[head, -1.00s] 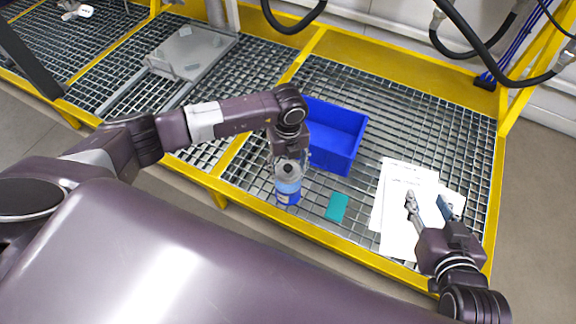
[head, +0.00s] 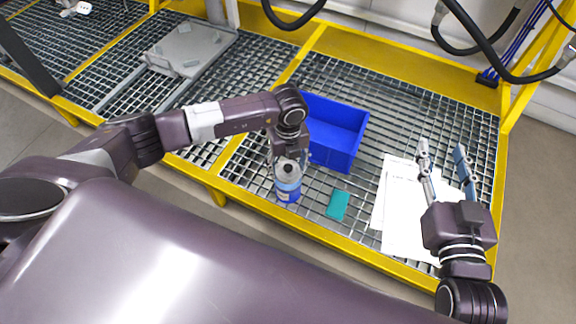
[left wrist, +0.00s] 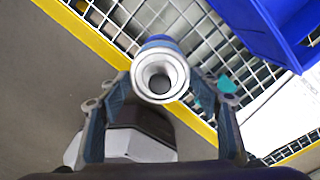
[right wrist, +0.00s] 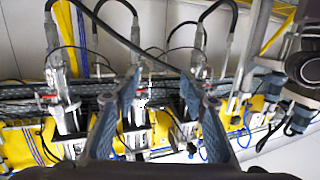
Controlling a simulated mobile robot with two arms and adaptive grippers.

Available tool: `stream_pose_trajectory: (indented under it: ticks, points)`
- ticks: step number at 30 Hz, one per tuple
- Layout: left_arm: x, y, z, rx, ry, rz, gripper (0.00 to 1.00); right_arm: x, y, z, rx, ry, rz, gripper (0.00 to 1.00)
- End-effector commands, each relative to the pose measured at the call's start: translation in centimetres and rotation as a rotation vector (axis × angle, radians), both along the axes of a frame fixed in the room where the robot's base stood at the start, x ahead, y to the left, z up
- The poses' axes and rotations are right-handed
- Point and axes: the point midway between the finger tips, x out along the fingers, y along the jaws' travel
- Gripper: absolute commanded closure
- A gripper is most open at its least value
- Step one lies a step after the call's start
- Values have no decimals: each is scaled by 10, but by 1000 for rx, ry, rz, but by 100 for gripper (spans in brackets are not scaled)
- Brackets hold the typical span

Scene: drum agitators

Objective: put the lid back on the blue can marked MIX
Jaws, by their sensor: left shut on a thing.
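The blue can (head: 289,184) stands upright near the front edge of the grating, with a white band and a grey top. In the left wrist view its silver rim (left wrist: 143,85) surrounds a dark round opening, with no lid on it. I cannot read its marking. My left gripper (head: 287,157) is shut on the can from above, with a finger on each side. My right gripper (head: 443,150) is open and empty, raised over the papers at the right. It also shows open in the right wrist view (right wrist: 160,88). I cannot make out a lid in any view.
A blue bin (head: 335,132) stands behind the can. A teal flat block (head: 338,205) lies to the can's right. White papers (head: 398,215) lie at the right. Yellow frame edges border the grating. Hoses hang at the back; a grey plate (head: 190,50) is at the back left.

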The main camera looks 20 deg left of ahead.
Motion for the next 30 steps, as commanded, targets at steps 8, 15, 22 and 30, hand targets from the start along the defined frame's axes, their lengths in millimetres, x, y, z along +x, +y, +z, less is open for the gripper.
stream_pose_trajectory:
  ticks: [8,15,22,30]
  points:
    - [0,0,-10,0,0,0,59,3,5,27,31,-122,8,60]
    - [0,0,-16,0,0,0,59,2,7,50,58,-224,14,60]
    - [0,0,-20,0,0,-1,59,1,9,65,75,-287,18,60]
    - [0,0,-21,0,0,-1,59,0,9,69,80,-307,19,60]
